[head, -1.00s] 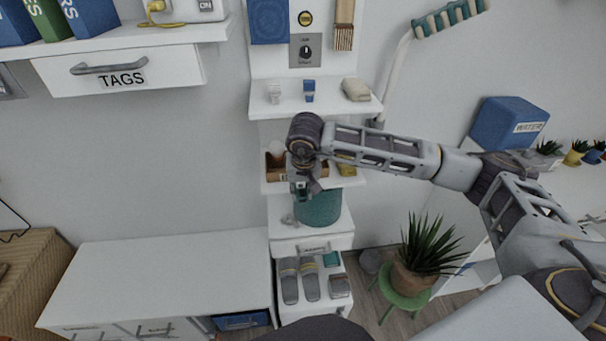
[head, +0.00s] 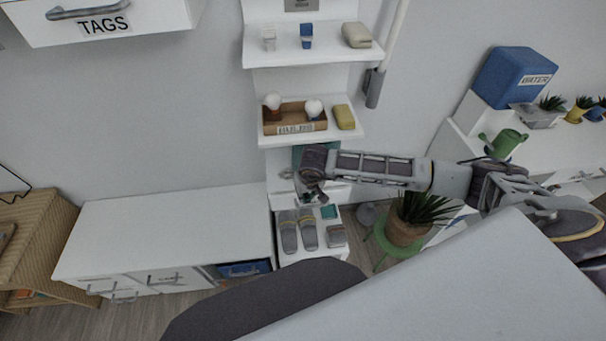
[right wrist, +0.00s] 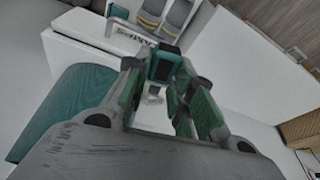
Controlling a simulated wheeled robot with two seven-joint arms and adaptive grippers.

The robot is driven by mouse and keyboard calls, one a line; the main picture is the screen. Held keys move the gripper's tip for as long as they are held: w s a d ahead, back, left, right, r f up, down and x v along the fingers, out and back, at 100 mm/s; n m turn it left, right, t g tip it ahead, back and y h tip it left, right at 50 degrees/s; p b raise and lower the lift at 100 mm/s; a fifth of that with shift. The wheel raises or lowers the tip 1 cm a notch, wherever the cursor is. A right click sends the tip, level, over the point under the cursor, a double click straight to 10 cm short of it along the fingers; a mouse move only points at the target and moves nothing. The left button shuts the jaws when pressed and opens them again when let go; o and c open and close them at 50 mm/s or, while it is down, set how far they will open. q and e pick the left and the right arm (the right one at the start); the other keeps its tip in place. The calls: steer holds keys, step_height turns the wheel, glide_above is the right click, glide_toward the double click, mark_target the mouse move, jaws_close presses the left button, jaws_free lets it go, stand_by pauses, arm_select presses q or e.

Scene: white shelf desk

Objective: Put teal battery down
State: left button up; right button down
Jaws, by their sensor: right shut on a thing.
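The teal battery (right wrist: 163,65), teal with dark parts, is between the fingertips of my right gripper (right wrist: 165,75) in the right wrist view. The gripper is shut on it. In the head view my right gripper (head: 314,196) is low at the shelf column, in front of the teal bin (head: 305,155). The battery is too small to make out there. The bin shows beside the fingers in the right wrist view (right wrist: 65,105), with a white surface below the battery. I cannot tell whether the battery touches it. My left gripper is not in view.
Grey slippers (head: 289,232) and a small teal item (head: 329,212) lie on the low white unit below the gripper. A wooden tray with bulbs (head: 296,118) and a yellow block (head: 344,117) sit on the shelf above. A potted plant (head: 410,215) stands at the right.

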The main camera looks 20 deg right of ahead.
steer(key=s+f+n, duration=0.1)
steer(key=s+f, duration=0.3)
steer(key=f, duration=0.3)
steer(key=shift+d+f, duration=0.15)
